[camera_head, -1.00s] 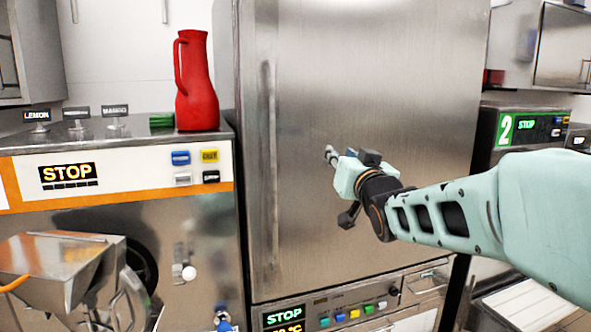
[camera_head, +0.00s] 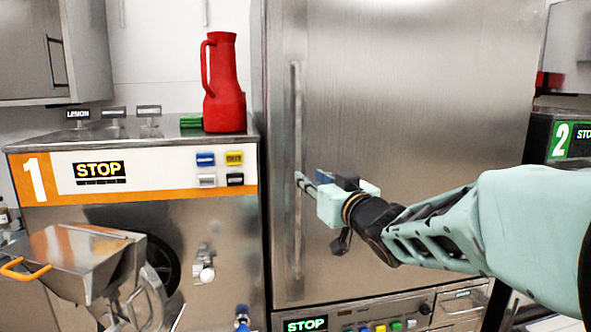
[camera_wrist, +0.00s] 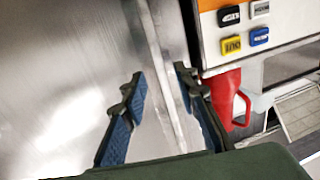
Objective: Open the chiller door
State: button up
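The chiller door (camera_head: 410,90) is a tall brushed-steel panel, shut, filling the middle and right of the head view. Its long vertical handle (camera_head: 297,110) runs along the door's left side. My gripper (camera_head: 304,182) points left at the handle's middle height, its tips overlapping the handle in the picture. In the wrist view my gripper (camera_wrist: 160,82) has its two dark fingers apart. The handle (camera_wrist: 152,30) runs between them in that picture, with no clear contact on either finger. How deep the handle sits between the fingers I cannot tell.
Left of the chiller stands machine 1 (camera_head: 130,215), with a red jug (camera_head: 224,90) on top and a steel hopper (camera_head: 75,260) in front. A control panel (camera_head: 400,318) lies below the door. Machine 2 (camera_head: 560,140) is at the right.

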jog(key=p+x, duration=0.1)
jog(key=x, duration=0.8)
jog(key=shift+f, duration=0.2)
jog(key=shift+d, duration=0.1)
jog(key=shift+c, duration=0.4)
grip_shut()
